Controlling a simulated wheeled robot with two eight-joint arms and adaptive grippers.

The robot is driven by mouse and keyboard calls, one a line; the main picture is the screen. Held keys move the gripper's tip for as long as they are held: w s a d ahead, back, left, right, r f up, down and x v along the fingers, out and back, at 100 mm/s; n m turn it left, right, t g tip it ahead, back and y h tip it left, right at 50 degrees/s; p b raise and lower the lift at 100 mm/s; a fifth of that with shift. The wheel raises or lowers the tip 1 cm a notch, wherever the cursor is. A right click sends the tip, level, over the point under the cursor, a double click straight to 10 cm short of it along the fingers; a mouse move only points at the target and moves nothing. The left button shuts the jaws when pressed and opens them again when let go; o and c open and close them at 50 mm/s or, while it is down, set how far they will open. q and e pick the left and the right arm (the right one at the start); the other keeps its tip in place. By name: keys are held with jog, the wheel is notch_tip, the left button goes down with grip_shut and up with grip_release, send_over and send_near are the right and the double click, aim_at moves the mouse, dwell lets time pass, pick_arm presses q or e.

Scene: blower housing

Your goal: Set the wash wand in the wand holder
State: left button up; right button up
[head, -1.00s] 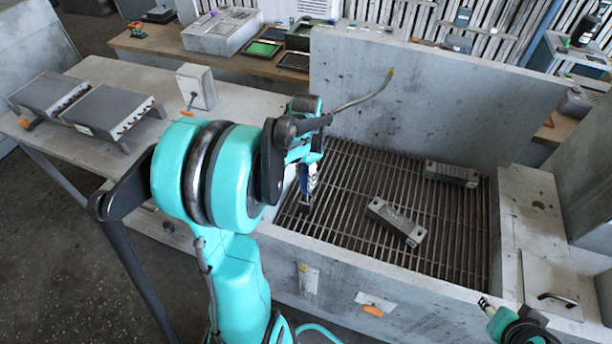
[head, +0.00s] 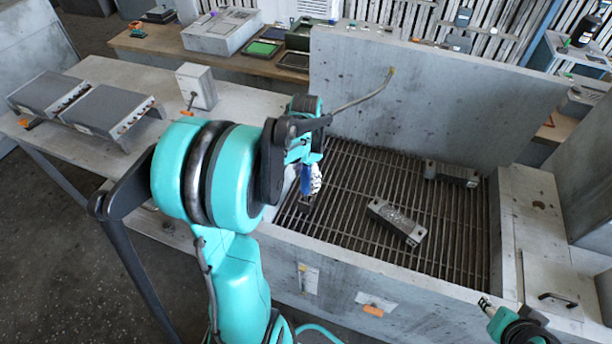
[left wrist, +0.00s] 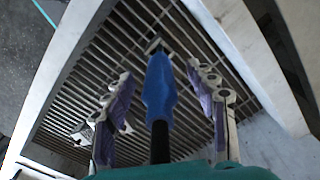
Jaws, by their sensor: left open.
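The wash wand shows in the left wrist view as a blue grip (left wrist: 158,90) with a black part towards my palm and a small metal end over the grate. In the head view its blue part (head: 307,187) shows just below my left gripper (head: 310,180). My left gripper, also in the left wrist view (left wrist: 168,85), is open, with a finger on each side of the blue grip and gaps between. A dark piece (head: 306,206) shows under the blue part. I cannot tell whether it is the wand holder. My right gripper (head: 486,304) shows partly at lower right; its jaws are unclear.
The grey basin has a slatted grate (head: 350,230) with two metal blocks on it, one in the middle (head: 397,222) and one at the back right (head: 452,174). A thin grey hose (head: 362,97) reaches the back panel (head: 430,110). Grey boxes stand on the left table (head: 110,108).

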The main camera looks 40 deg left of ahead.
pick_arm(q)
jog(key=shift+r, duration=0.1)
notch_tip(320, 180, up, 12)
jog(key=shift+f, duration=0.1)
dwell(0.7)
jog(key=s+d+f+n+t+b, duration=0.1)
jog(key=s+d+f+t, duration=0.2)
jog(key=d, duration=0.6)
jog(key=s+d+f+n+t+b, duration=0.2)
jog(key=s+d+f+t, duration=0.2)
jog(key=d, duration=0.6)
jog(key=shift+s, duration=0.6)
